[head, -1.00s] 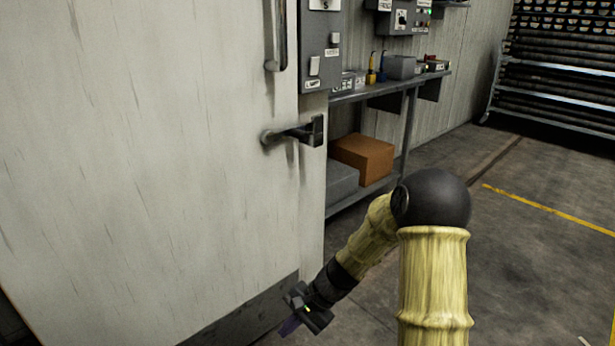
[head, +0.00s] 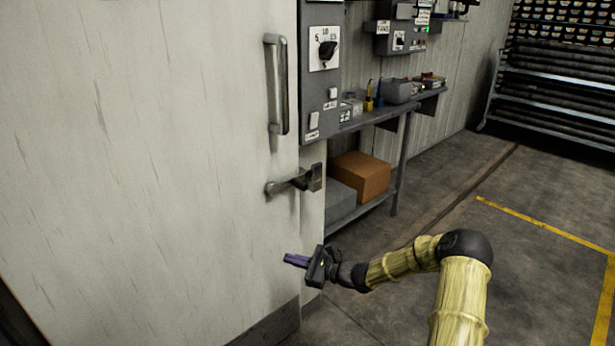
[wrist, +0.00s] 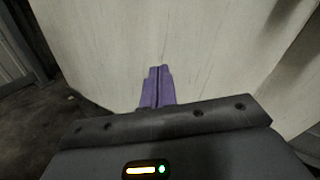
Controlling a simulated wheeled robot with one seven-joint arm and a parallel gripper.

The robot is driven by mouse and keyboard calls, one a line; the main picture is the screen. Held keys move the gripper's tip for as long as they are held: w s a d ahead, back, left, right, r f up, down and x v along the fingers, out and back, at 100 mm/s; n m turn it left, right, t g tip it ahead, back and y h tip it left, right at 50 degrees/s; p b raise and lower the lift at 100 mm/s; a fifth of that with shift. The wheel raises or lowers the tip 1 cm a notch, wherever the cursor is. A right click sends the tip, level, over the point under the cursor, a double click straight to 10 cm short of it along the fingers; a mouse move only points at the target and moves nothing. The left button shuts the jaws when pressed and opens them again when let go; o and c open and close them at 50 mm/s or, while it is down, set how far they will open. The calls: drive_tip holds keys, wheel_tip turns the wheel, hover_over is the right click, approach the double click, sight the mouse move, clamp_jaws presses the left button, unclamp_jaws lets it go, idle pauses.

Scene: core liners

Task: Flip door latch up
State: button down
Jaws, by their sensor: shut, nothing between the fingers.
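The door latch (head: 292,183) is a grey metal lever at the right edge of the pale door (head: 150,170). It lies about level, its rounded end to the left on the door and its dark block to the right on the frame. My gripper (head: 290,260) is below the latch, apart from it, with its purple fingers pointing left toward the door. In the wrist view the purple fingers (wrist: 157,86) are together with nothing between them, and the pale door surface is beyond them. The latch does not show clearly in the wrist view.
A vertical door handle (head: 278,85) is above the latch. A grey control box (head: 321,100) with a dial is on the wall beside it. A shelf bench (head: 375,118) holds small items, with a brown box (head: 360,175) below. The floor to the right is open.

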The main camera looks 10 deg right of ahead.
sight(301, 183)
drive_tip(key=w+d+r+m+t+h+p, duration=0.2)
drive_tip(key=w+d+r+m+t+p, duration=0.1)
drive_tip(key=d, duration=0.3)
drive_tip(key=w+d+r+m+t+h+p, duration=0.2)
drive_tip(key=w+d+r+m+t+p, duration=0.1)
drive_tip(key=d+r+m+t, duration=0.1)
drive_tip(key=shift+w+d+m+t, duration=0.2)
drive_tip(key=shift+d+m+t, duration=0.4)
drive_tip(key=shift+d+m, duration=0.4)
drive_tip(key=shift+r, duration=0.1)
drive_tip(key=b+x, duration=0.1)
drive_tip(key=x, duration=0.8)
drive_tip(key=shift+w+a, duration=0.1)
drive_tip(key=shift+w, duration=0.05)
drive_tip(key=r, duration=0.4)
drive_tip(key=shift+w+a+r, duration=0.1)
drive_tip(key=shift+w, duration=0.2)
